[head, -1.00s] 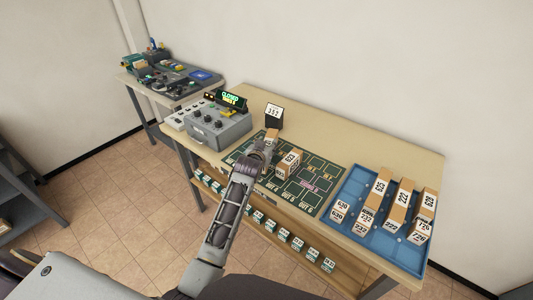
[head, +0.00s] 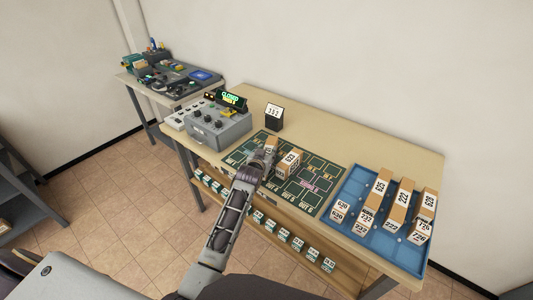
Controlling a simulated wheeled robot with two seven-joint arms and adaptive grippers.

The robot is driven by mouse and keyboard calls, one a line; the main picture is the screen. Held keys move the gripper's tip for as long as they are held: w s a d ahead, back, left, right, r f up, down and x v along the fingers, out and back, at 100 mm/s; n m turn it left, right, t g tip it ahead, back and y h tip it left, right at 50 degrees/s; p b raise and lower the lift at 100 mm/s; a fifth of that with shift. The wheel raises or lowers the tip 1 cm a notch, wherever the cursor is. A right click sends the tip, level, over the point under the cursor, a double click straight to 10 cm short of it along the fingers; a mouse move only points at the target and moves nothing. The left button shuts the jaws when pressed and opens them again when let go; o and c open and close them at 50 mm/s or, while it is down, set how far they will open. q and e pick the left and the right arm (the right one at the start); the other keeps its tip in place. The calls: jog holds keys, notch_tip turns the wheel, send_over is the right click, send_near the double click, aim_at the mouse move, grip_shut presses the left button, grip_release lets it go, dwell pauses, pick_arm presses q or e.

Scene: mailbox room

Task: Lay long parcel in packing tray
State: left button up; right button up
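A small cardboard parcel (head: 271,143) with a pale label shows at the fingers of my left gripper (head: 267,154), over the green marked mat (head: 322,171). The fingers look closed around it, though the arm hides much of the grip. Another brown parcel (head: 289,162) with a white numbered label stands on the mat just right of the gripper. The blue tray (head: 352,185) at the right end of the table holds several long brown parcels with numbered labels, including one marked 222 (head: 401,200). My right gripper is out of view.
A grey control box (head: 218,127) with a lit green display stands left of the mat. A small sign (head: 274,117) stands behind the mat. A shelf below (head: 285,235) holds several small labelled boxes. Bare table lies behind the mat and tray.

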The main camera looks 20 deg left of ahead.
pick_arm(q)
jog(key=o, duration=0.4)
